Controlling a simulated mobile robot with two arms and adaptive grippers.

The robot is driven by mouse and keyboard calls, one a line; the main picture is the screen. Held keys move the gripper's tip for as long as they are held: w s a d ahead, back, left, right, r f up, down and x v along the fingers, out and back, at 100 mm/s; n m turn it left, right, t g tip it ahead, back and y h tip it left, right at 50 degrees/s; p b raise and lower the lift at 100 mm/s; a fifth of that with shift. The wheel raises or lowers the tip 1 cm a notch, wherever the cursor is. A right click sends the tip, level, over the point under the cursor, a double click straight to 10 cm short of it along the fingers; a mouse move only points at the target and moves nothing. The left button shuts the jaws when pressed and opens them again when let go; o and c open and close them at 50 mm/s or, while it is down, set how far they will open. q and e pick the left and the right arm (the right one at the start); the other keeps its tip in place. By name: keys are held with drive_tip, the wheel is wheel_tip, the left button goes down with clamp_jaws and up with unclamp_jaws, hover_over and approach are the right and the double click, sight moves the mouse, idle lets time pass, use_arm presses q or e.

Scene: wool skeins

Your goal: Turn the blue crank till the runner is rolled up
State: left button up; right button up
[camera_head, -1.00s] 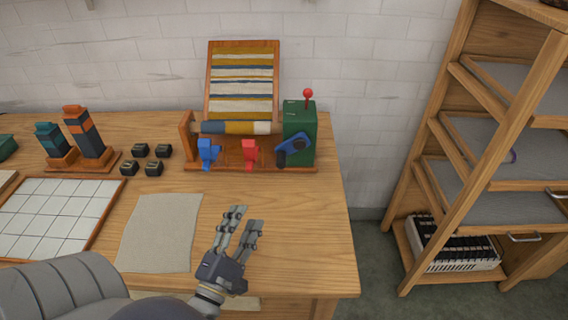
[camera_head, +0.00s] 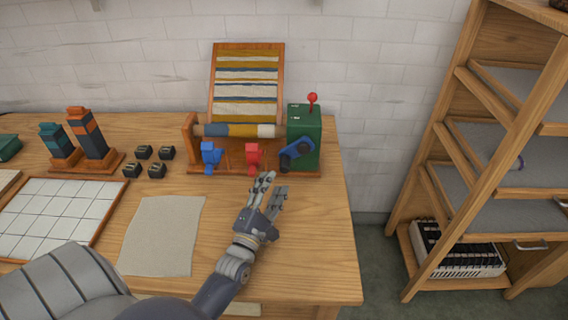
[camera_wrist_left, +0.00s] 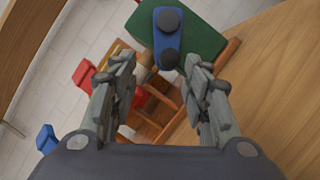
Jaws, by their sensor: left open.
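The blue crank (camera_head: 297,153) is on the front of a green box (camera_head: 305,125) at the right end of a wooden roller stand. It also shows in the left wrist view (camera_wrist_left: 168,42), beyond the fingertips. The striped runner (camera_head: 246,88) lies on a sloped board behind, and its lower end meets the roller (camera_head: 240,130). My left gripper (camera_head: 271,186) is open and empty, in front of the stand and just short of the crank. In the left wrist view the open fingers (camera_wrist_left: 160,75) point toward the crank's lower knob. My right gripper is not in view.
A red-knobbed lever (camera_head: 312,98) stands on the green box. A blue clamp (camera_head: 209,155) and a red clamp (camera_head: 253,156) are on the stand's front. A cloth (camera_head: 162,235) and a tiled tray (camera_head: 60,215) lie left. The table's right edge is close to the stand.

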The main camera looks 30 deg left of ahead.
sight(281, 171)
use_arm(q)
drive_tip(key=x, duration=0.3)
drive_tip(key=f+x, duration=0.1)
drive_tip(key=x, duration=0.5)
drive_tip(key=shift+w+f+p, duration=0.15)
drive_tip(key=shift+p, duration=0.2)
drive_tip(key=shift+c, duration=0.6)
clamp_jaws()
